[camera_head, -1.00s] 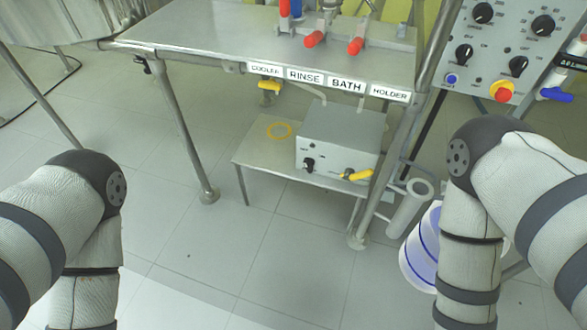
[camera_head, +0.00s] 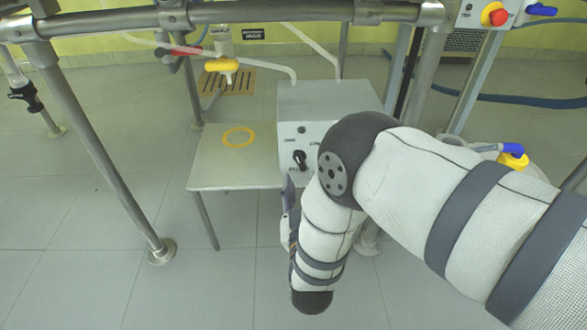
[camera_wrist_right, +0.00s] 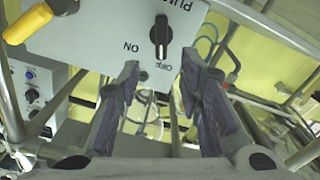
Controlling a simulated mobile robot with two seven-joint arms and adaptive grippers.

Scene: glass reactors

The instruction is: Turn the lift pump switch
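The lift pump switch is a black knob (camera_head: 300,160) on the front of a grey box (camera_head: 332,97) standing on a low shelf. In the right wrist view the knob (camera_wrist_right: 160,36) appears inverted, with PUMP, ON and OFF lettering around it. My right gripper (camera_wrist_right: 160,85) is open and empty; its two fingers are spread below the knob in that picture, apart from it. In the head view the right gripper (camera_head: 288,208) is in front of and just below the knob, partly hidden by my arm. My left gripper is not in view.
The low metal shelf (camera_head: 222,170) carries a yellow ring (camera_head: 238,137). A frame rail (camera_head: 290,13) runs above the box. A yellow valve handle (camera_wrist_right: 27,22) is beside the box front in the wrist view. A red emergency button (camera_head: 495,14) is at upper right.

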